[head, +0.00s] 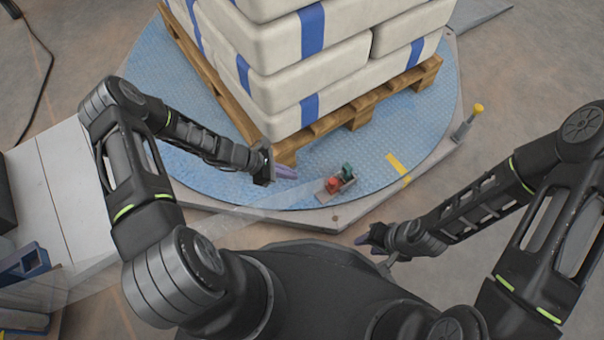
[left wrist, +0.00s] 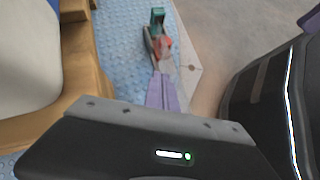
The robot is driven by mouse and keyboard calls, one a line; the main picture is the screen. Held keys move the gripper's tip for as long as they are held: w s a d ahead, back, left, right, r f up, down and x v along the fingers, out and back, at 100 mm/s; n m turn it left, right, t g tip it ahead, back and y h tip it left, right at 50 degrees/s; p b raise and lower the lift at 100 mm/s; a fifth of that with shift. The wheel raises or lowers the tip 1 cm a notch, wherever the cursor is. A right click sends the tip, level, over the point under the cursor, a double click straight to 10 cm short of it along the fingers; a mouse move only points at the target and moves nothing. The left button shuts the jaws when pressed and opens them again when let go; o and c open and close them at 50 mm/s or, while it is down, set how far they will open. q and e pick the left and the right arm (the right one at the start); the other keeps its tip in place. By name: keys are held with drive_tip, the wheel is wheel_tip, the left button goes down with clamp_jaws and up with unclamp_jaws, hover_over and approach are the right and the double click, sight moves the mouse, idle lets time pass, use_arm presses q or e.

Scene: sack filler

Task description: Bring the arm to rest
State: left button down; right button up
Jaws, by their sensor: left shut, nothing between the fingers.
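My left gripper (head: 288,172) reaches in from the left over the round blue plate, close to the near corner of the wooden pallet. Its purple fingers are together with nothing between them; they also show in the left wrist view (left wrist: 162,92). My right gripper (head: 366,239) is low at the right, near the plate's front edge, its fingers small and partly hidden, so I cannot tell whether it is open. Both arms are bent at the elbow.
Sacks with blue bands (head: 320,75) are stacked on the pallet (head: 365,108). A small unit with red and green parts (head: 338,181) is just right of my left fingertips. A yellow-topped post (head: 478,108) stands at right. Pale panels (head: 58,185) lie left.

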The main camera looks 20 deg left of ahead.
use_arm(q)
drive_tip(key=shift+v, duration=0.8)
use_arm(e)
drive_tip(key=shift+s+r, duration=0.1)
drive_tip(key=shift+r, duration=0.2)
